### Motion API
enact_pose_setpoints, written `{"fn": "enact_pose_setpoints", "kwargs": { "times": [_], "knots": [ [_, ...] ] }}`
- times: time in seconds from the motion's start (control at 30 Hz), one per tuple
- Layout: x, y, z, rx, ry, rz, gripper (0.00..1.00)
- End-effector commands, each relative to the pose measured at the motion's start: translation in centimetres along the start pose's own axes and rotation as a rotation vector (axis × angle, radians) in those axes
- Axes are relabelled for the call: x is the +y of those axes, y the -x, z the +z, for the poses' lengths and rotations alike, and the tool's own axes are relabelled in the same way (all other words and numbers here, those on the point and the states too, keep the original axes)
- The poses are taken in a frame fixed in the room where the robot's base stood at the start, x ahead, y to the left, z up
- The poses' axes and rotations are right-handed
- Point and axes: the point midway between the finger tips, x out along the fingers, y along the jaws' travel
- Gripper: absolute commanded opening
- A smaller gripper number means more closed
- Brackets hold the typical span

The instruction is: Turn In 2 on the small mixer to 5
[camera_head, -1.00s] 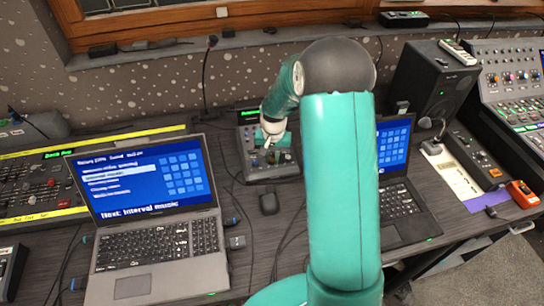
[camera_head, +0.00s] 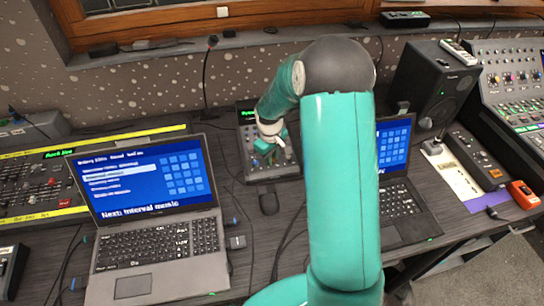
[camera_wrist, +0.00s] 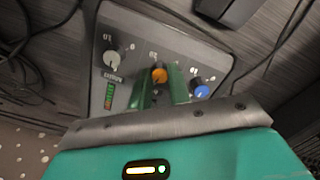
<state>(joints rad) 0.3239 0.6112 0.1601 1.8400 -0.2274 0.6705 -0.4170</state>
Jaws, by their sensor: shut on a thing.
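The small mixer (camera_head: 249,172) stands behind the gap between the two laptops, partly hidden by my arm. In the wrist view its grey panel (camera_wrist: 205,60) shows a grey knob (camera_wrist: 111,58), an orange knob (camera_wrist: 160,74) and a blue knob (camera_wrist: 201,90). My gripper (camera_wrist: 162,82) has its two green fingers on either side of the orange knob and is shut on it. The small labels are blurred, so I cannot read which input this is. In the head view my gripper (camera_head: 266,148) is over the mixer and its fingertips are hard to make out.
An open laptop (camera_head: 150,250) stands at left, and a second laptop (camera_head: 400,215) is partly behind my arm. A dark mouse (camera_head: 269,203) lies in front of the mixer. A speaker (camera_head: 432,90) and a large console (camera_head: 515,85) stand at right. Cables run around the mixer.

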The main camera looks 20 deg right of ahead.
Motion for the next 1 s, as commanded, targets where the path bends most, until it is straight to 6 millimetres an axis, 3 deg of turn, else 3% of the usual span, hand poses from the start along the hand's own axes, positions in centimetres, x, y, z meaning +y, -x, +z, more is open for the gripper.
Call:
{"fn": "enact_pose_setpoints", "kwargs": {
  "times": [0.33,0.87,0.9,1.0],
  "knots": [
    [-0.01,0.0,-0.07,0.003,0.157,0.014,0.0],
    [-0.04,0.01,-0.1,0.003,0.184,0.017,0.0],
    [-0.04,0.01,-0.11,0.003,0.184,0.017,0.23],
    [-0.05,0.01,-0.09,0.003,0.183,0.016,0.41]
  ]
}}
